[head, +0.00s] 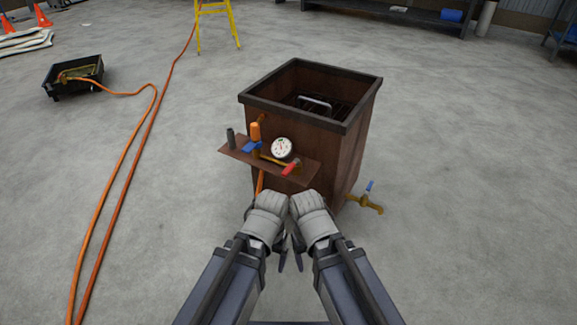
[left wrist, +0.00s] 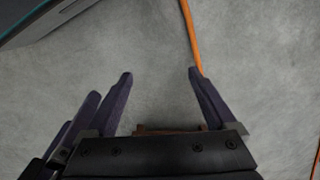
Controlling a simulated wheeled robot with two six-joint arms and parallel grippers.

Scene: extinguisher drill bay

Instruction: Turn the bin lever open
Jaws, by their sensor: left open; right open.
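The brown bin (head: 310,150) stands in the middle of the head view, open at the top. A brass valve with a blue lever (head: 370,186) sits low at the bin's right side. My left gripper (head: 281,262) and right gripper (head: 298,262) hang close together in front of the bin, apart from the levers. The left wrist view shows the left gripper (left wrist: 160,74) open and empty above the floor. The right gripper's fingers are partly hidden.
An orange hose (head: 148,140) runs along the floor on the left to a black tray (head: 75,75). A yellow stand (head: 216,22) is at the back. A dark bench (head: 400,15) is along the far wall. The floor right of the bin is mostly clear.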

